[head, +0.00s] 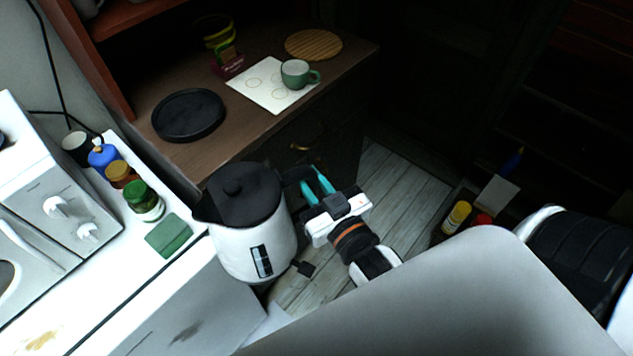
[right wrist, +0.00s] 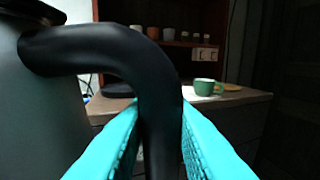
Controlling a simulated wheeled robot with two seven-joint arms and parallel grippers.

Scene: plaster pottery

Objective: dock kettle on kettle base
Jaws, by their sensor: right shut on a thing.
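The kettle (head: 247,228) is white with a black lid and black handle. It is upright in the air in front of the brown cabinet, beside the white counter. My right gripper (head: 316,186) is shut on its handle, with teal fingers on both sides. In the right wrist view the black handle (right wrist: 165,105) runs between the fingers, and the kettle body (right wrist: 40,110) is at left. The kettle base (head: 188,115) is a round black disc on the cabinet top, empty, beyond the kettle and apart from it. My left gripper is not in view.
On the cabinet top (head: 350,52) are a green cup (head: 298,74) on a white sheet (head: 262,92), a round wooden board (head: 313,45) and a dark red holder (head: 228,64). Several jars (head: 143,200) stand on the white counter at left. A box of bottles is on the floor at right.

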